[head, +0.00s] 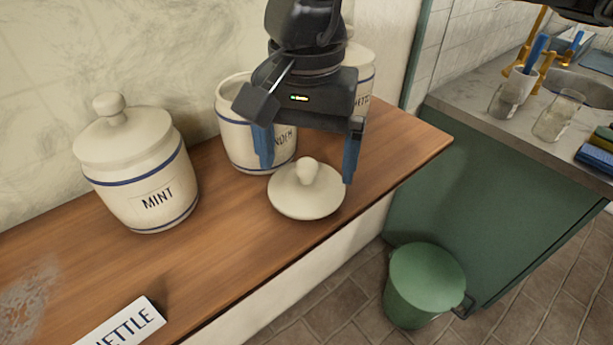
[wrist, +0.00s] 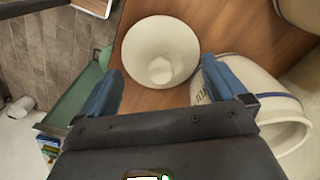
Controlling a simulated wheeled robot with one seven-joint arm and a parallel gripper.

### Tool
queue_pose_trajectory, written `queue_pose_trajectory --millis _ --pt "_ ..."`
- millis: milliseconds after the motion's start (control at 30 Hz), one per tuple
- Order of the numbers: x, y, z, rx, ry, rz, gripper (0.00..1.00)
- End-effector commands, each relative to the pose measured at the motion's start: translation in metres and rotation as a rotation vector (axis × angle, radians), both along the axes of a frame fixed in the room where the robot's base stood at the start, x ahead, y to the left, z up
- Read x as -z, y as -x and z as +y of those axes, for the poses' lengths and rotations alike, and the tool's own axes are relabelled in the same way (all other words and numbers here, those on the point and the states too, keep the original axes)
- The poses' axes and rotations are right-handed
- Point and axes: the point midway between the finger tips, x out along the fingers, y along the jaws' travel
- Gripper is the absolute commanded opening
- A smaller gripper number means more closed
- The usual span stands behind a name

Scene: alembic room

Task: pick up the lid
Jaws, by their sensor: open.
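The lid (head: 305,195) is cream and round with a knob on top, and lies on the wooden shelf in front of an open jar. It also shows in the wrist view (wrist: 160,52), just beyond my fingertips. My gripper (head: 310,165) points down above the lid with its two blue fingers spread and nothing between them. In the head view the fingers flank the lid's knob from above; in the wrist view the knob (wrist: 160,70) sits roughly midway between them. I cannot tell the exact height of the fingertips over the lid.
The open lidless jar (head: 240,145) stands close behind my left finger. A lidded MINT jar (head: 140,175) is at the left, and another jar (head: 365,75) is behind my gripper. A label card (head: 125,325) lies at the front. The wooden shelf (head: 215,255) is clear between them.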

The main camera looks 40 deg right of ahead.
Motion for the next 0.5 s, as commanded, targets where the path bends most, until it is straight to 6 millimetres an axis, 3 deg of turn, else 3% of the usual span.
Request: queue_pose_trajectory --millis 200,400,500 --pt "0.019 0.0 0.0 0.0 -0.002 -0.001 0.99" --pt "0.02 0.0 0.0 0.0 -0.001 -0.001 0.99" --pt "0.02 0.0 0.0 0.0 -0.001 -0.001 0.91"
